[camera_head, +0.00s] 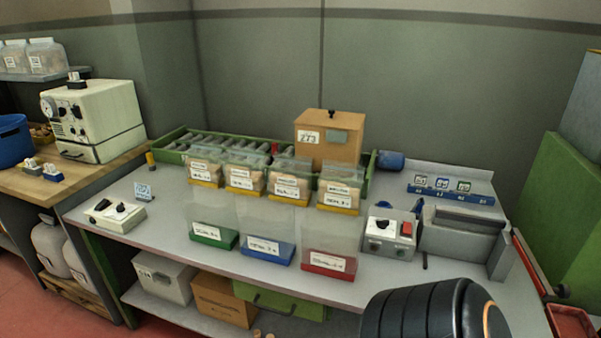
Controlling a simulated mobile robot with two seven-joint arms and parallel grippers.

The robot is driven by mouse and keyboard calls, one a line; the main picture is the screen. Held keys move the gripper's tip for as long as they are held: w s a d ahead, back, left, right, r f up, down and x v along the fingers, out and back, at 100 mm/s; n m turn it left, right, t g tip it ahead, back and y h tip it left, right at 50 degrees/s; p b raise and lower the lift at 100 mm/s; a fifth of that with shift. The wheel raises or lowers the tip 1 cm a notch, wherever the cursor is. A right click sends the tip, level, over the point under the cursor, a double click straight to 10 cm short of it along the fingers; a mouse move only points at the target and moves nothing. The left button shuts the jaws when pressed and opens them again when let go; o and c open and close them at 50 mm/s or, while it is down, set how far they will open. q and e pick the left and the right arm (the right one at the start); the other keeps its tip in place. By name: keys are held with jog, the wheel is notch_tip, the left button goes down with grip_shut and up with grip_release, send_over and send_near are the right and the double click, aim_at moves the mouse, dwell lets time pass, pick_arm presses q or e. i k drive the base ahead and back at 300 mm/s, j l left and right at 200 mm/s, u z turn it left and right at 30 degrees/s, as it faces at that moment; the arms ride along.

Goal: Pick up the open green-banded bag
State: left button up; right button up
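The green-banded bag (213,237) stands upright on the grey bench, at the left end of the front row. It is clear, with a green band and a white label at its base, and it looks empty. A blue-banded bag (266,249) stands just right of it, and a red-banded bag (328,261) stands further right. Both are also clear and look empty. Whether the bag tops are open is hard to make out at this size. Neither of my grippers is in view.
Several filled yellow-banded bags (243,188) stand close behind the front row. A green roller conveyor (170,157) and brown box (330,153) are behind them. A switch box (389,238) and grey sealer-like device (457,240) stand right. The bench (165,238) is clear left of the green-banded bag.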

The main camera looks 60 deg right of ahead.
aim_at(210, 220)
jog(key=l+z, duration=0.2)
jog(key=z, duration=1.45)
